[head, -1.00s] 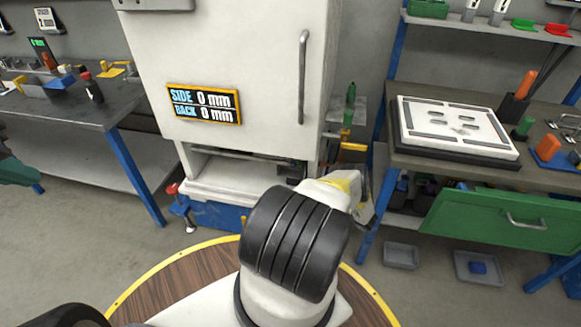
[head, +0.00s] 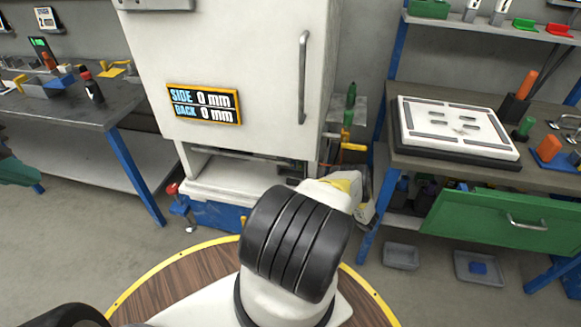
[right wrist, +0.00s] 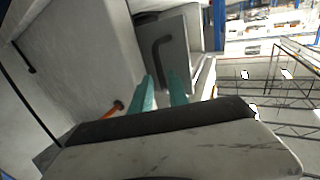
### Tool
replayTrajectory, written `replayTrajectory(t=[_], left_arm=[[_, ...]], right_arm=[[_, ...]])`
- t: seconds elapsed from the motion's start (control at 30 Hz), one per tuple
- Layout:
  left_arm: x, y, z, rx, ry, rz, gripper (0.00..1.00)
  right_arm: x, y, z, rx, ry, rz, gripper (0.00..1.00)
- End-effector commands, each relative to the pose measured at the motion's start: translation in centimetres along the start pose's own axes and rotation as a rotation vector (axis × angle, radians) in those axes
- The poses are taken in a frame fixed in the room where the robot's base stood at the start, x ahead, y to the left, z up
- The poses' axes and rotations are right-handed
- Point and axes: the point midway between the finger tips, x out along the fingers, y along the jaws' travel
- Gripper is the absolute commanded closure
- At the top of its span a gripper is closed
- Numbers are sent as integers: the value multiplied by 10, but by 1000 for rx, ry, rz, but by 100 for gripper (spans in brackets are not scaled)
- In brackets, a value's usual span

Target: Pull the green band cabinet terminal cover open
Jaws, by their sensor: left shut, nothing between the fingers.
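A white cabinet (head: 255,60) stands upright in front of me, its large door shut, with a long vertical bar handle (head: 303,75). In the right wrist view, a grey panel (right wrist: 187,45) with a dark bent handle (right wrist: 160,52) lies beyond the fingers. I cannot make out a green band or tell whether this is the terminal cover.
A workbench (head: 385,165) with a white panel (head: 455,128) and a green drawer (head: 505,220) stands at right. Another bench (head: 75,112) stands at left. Trays (head: 401,256) lie on the floor at right.

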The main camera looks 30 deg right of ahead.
Motion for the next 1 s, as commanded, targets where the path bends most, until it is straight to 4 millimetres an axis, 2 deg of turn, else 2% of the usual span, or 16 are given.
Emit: replayTrajectory(t=[0.03,0.2,0.4,0.57,1.0], left_arm=[[0,0,0,0,0,0,100],[0,0,0,0,0,0,100],[0,0,0,0,0,0,100],[0,0,0,0,0,0,100],[0,0,0,0,0,0,100]], right_arm=[[-8,3,-6,-5,14,0,70],[-39,3,-3,-4,8,2,70],[-65,2,-1,-1,4,2,70],[-72,1,0,0,1,0,70],[-72,1,1,2,0,0,70]])
